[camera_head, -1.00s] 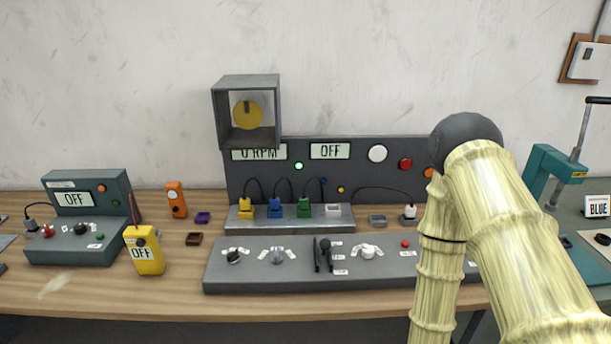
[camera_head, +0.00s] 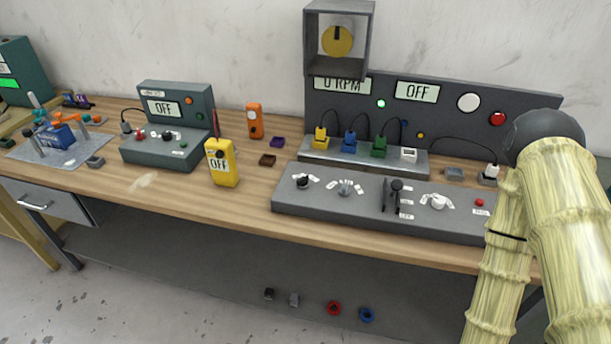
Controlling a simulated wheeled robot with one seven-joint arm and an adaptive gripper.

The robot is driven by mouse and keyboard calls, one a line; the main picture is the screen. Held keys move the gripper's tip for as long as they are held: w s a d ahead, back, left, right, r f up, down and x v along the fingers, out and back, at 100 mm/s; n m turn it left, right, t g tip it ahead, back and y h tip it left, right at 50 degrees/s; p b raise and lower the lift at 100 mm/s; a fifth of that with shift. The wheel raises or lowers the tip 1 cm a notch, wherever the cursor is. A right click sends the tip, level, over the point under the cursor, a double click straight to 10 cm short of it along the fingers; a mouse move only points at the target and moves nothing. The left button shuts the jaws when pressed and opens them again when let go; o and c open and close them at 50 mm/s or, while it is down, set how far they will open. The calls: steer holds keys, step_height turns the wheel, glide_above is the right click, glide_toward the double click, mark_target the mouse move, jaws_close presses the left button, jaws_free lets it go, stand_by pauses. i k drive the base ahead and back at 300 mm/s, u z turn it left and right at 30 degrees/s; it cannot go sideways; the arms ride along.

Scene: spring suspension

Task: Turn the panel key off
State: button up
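The wide grey control panel (camera_head: 325,208) lies along the front of the bench. On it, from left to right, are a black knob (camera_head: 303,181), a grey knob (camera_head: 346,188), a black lever (camera_head: 396,186), a white knob (camera_head: 438,202) and a red button (camera_head: 479,202). I cannot tell which of these is the key, and their labels are too small to read. My arm covers the right end of the panel. My gripper is out of view.
A grey box with a yellow disc (camera_head: 337,41) stands above the panel. A yellow meter (camera_head: 222,163) and a dark green unit (camera_head: 160,151), both reading "OFF", stand to the left. Coloured plugs (camera_head: 349,142) sit on a strip behind the controls. Small parts (camera_head: 334,308) lie below the bench.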

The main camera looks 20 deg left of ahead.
mark_target(303, 182)
steer(key=u, duration=0.45)
steer(key=k, duration=0.6)
steer(key=u, duration=0.9)
steer(key=i, duration=1)
steer(key=z, duration=0.75)
